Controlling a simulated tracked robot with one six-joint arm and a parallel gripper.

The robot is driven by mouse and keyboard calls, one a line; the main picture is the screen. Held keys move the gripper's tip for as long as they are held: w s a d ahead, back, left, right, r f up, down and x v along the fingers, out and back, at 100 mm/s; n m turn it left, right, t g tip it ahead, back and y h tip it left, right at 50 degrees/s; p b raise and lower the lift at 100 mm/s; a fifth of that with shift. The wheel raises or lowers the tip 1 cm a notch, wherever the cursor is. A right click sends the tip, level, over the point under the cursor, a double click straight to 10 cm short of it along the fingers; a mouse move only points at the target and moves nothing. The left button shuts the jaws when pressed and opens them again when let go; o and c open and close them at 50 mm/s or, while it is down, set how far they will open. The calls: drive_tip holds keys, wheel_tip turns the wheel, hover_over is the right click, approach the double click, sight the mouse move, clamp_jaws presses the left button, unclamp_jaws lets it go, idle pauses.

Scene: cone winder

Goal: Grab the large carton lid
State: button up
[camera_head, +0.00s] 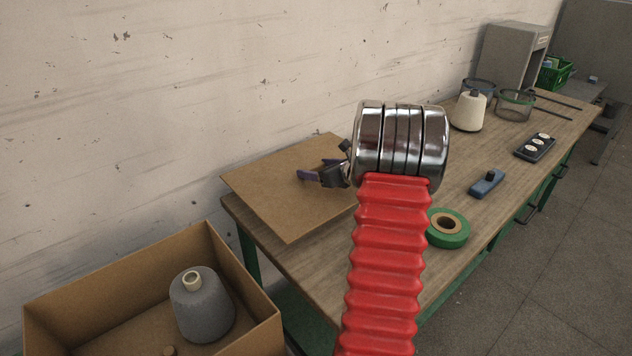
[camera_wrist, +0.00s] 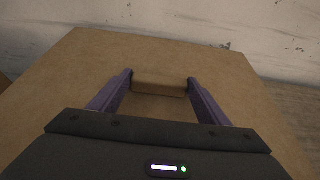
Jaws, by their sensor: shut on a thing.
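The large carton lid (camera_head: 275,195) is a flat brown cardboard sheet at the left end of the workbench, by the wall; its left corner reaches past the bench edge. In the wrist view the lid (camera_wrist: 60,80) fills most of the picture. My gripper (camera_head: 318,170) is over the lid. Its two purple fingers, also in the wrist view (camera_wrist: 160,85), are closed on a raised cardboard-coloured grip block on the lid. Part of the lid is hidden behind my arm. I cannot tell whether the lid is off the bench.
An open carton (camera_head: 252,300) with a grey cone (camera_head: 203,310) stands at lower left. The workbench (camera_head: 470,228) holds a green tape roll (camera_head: 462,236), a blue device (camera_head: 487,184), a white cone (camera_head: 467,112), a dark tray (camera_head: 534,148) and wire baskets. The wall is close behind.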

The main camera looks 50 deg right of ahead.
drive_tip(key=shift+r, duration=1.2)
